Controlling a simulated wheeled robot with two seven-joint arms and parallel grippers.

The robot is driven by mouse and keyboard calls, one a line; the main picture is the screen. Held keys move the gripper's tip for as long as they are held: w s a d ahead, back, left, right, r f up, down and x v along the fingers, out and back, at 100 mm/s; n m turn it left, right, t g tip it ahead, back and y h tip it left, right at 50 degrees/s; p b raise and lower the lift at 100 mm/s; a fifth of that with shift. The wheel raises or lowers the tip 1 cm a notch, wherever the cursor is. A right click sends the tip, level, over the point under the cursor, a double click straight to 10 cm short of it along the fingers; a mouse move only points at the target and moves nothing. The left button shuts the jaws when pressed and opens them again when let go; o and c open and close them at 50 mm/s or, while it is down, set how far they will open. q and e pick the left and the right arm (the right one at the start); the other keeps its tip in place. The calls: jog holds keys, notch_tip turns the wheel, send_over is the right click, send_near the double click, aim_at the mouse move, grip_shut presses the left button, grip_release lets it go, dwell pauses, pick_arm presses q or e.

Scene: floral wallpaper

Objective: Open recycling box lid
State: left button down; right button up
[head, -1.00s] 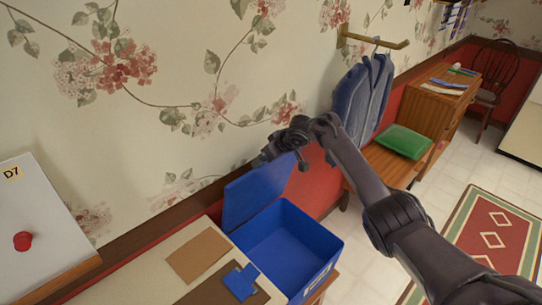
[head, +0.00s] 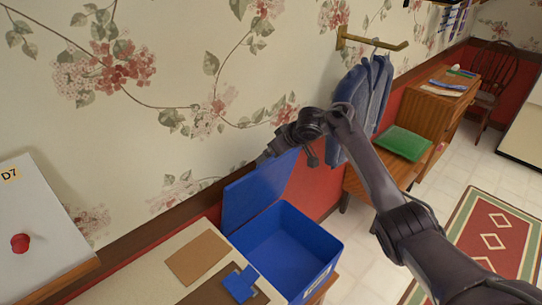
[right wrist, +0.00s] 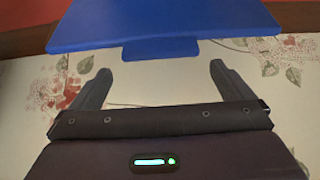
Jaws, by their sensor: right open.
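The blue recycling box (head: 290,252) stands with its top uncovered and its inside in view. Its blue lid (head: 255,192) stands raised at the back of the box, leaning toward the wall. The lid also shows at the top of the right wrist view (right wrist: 165,22), with a small tab at its edge. My right gripper (head: 262,160) is just above the lid's upper edge, near the wall. In the right wrist view its two fingers (right wrist: 158,70) are spread apart with nothing between them, and the lid's tab lies beyond them. My left gripper is not in view.
A floral wall (head: 150,130) runs close behind the lid and gripper. A brown card (head: 197,257) and a small blue piece (head: 240,284) lie left of the box. A white panel with a red knob (head: 20,243) is at far left. A green cushion (head: 403,143) lies at right.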

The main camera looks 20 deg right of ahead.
jog(key=v, duration=0.2)
jog(key=shift+s+r, duration=0.25)
